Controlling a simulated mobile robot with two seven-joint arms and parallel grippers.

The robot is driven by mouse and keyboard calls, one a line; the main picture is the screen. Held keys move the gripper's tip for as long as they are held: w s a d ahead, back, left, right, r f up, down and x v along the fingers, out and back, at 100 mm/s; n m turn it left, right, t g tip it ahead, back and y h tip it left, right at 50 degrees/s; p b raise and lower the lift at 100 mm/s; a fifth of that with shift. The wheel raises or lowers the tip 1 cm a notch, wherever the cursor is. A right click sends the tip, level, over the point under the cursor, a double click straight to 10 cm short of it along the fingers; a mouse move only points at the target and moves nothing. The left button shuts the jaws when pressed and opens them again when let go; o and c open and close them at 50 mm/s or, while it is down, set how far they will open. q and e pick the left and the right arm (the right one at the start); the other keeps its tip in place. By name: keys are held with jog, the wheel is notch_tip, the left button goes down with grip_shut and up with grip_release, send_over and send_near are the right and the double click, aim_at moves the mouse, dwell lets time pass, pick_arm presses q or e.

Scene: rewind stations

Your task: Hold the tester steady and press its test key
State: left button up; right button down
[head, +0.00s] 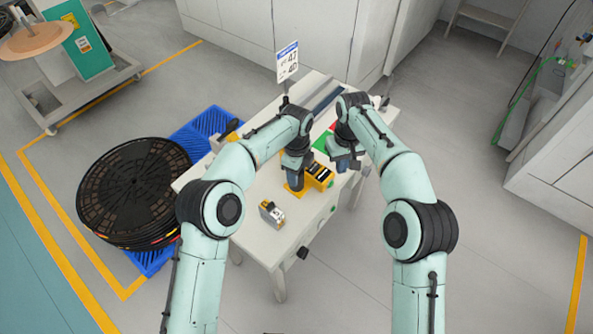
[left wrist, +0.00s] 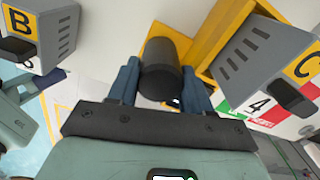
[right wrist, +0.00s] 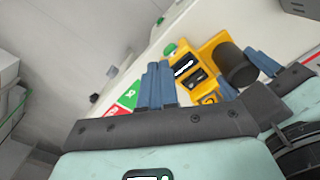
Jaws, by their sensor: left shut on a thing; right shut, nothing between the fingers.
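The yellow tester (head: 321,171) stands on the white table and has dark panels on its face. It also shows in the right wrist view (right wrist: 207,52), with a black round grip (right wrist: 237,65) sticking out. My left gripper (head: 295,184) is shut on this grip; in the left wrist view its blue fingers lie on both sides of the black grip (left wrist: 160,70). My right gripper (right wrist: 157,85) is shut and empty, apart from the tester, to its right in the head view (head: 344,165).
A grey box with label B (left wrist: 45,35) and one with label C (left wrist: 265,60) stand near the grip. A green and red card (head: 321,144) lies behind the tester. A sign (head: 287,62) rises at the table's back. Black reels (head: 135,190) are stacked at left.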

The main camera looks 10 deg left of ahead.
aim_at(331, 184)
dwell(0.6)
jog(key=s+d+f+n+t+y, duration=0.1)
jog(key=d+f+n+t, duration=0.15)
jog(key=f, duration=0.75)
jog(key=d+f+n+t+y, duration=0.1)
jog(key=d+f+t, duration=0.15)
jog(key=f, duration=0.75)
jog(key=s+d+r+t+y, duration=0.1)
jog(key=s+d+r+t, duration=0.3)
jog(key=s+r+t, duration=0.2)
notch_tip(331, 184, up, 2)
jog(key=t, duration=0.3)
jog(key=shift+s+r, duration=0.15)
jog(key=shift+s, duration=0.05)
jog(key=w+a, duration=0.5)
jog(key=a, duration=0.2)
jog(key=shift+a, duration=0.15)
